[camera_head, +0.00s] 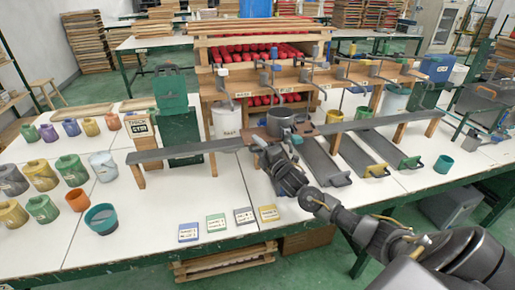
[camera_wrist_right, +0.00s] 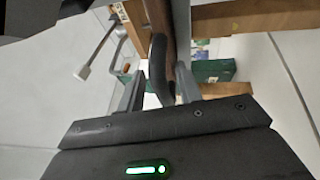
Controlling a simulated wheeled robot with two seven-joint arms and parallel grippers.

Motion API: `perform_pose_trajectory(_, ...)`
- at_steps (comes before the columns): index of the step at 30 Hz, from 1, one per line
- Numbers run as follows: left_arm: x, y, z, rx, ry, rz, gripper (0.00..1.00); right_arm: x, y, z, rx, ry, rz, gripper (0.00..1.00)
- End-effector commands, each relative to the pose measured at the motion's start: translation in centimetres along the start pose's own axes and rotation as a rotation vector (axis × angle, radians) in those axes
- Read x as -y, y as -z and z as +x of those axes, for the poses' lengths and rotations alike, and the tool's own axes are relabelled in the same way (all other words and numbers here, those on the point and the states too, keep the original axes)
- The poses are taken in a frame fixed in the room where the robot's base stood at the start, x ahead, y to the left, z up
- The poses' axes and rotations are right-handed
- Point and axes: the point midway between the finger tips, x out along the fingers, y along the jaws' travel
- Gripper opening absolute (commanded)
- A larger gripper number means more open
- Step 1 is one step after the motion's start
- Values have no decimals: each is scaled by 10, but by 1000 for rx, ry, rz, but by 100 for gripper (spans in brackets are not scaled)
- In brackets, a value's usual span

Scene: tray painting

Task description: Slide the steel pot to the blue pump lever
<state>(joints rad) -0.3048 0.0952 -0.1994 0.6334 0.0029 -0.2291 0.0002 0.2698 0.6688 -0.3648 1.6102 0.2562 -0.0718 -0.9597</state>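The steel pot (camera_head: 281,117) stands upright on a brown board on the long grey rail (camera_head: 190,149), near the rail's middle, in the head view. My right gripper (camera_head: 262,146) is at the pot's near left side. In the right wrist view its two fingers (camera_wrist_right: 160,92) are apart, with a dark curved edge (camera_wrist_right: 159,65) between them, seemingly part of the pot. A gap shows beside the left finger. Several pump levers stand along the wooden rack (camera_head: 250,82) behind the rail. My left gripper is out of view.
White bucket (camera_head: 226,120) stands behind the rail, left of the pot. Sloping grey chutes (camera_head: 362,152) run forward from the rail on the right. Coloured pots (camera_head: 70,168) fill the left side. Cards (camera_head: 216,224) lie in front. A teal cup (camera_head: 444,164) stands far right.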

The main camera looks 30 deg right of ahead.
Motion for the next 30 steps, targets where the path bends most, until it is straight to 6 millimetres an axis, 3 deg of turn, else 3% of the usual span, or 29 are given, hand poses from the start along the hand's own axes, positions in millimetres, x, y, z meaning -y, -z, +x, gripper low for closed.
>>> perform_pose_trajectory(13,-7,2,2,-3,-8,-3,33,5,2,-8,-3,9,0,33)
perform_pose_trajectory(24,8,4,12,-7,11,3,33,6,2,-77,-4,10,0,33)
perform_pose_trajectory(30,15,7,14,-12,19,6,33,4,1,-102,-3,7,0,33)
